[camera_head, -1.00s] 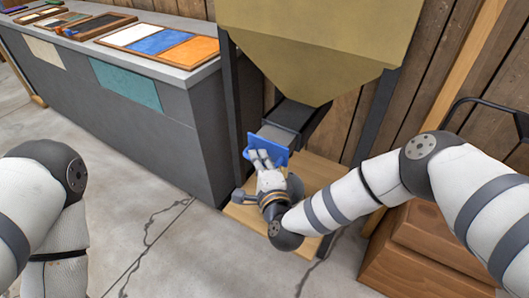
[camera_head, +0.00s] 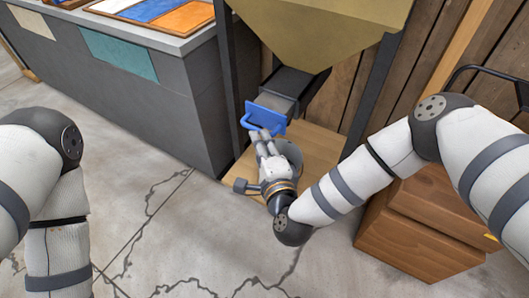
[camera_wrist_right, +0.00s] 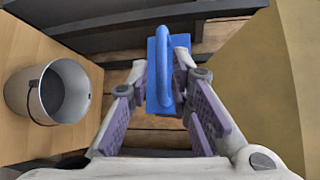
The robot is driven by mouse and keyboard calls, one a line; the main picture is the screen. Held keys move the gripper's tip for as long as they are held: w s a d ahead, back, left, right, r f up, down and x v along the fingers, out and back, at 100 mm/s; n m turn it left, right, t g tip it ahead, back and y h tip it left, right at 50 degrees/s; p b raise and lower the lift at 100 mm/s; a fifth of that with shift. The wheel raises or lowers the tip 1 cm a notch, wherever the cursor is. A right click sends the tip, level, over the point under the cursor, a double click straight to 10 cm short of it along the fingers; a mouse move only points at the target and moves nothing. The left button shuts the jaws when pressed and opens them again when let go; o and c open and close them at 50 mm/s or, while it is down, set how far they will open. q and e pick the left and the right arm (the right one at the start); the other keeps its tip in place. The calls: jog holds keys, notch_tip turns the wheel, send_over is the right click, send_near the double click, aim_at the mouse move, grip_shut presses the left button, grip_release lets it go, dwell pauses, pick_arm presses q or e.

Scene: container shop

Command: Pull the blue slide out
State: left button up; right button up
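The blue slide (camera_head: 265,115) has a flat front plate and a loop handle. It sits at the lower end of a dark chute under the yellow hopper (camera_head: 320,35), with a grey part (camera_head: 277,100) showing behind the plate. My right gripper (camera_head: 262,135) is just in front of and below the handle. In the right wrist view the blue handle (camera_wrist_right: 164,65) stands between my open fingers (camera_wrist_right: 160,68), with a gap on the left side; contact on the right is unclear. My left arm shows at the left edge, but its gripper is out of view.
A metal bucket (camera_wrist_right: 48,92) stands on the wooden base (camera_head: 315,150) beneath the chute. Dark posts flank the hopper. A grey counter (camera_head: 160,75) is to the left, a wooden drawer unit (camera_head: 415,225) to the right. The cracked floor in front is clear.

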jog(key=v, duration=0.6)
jog(key=shift+s, duration=0.35)
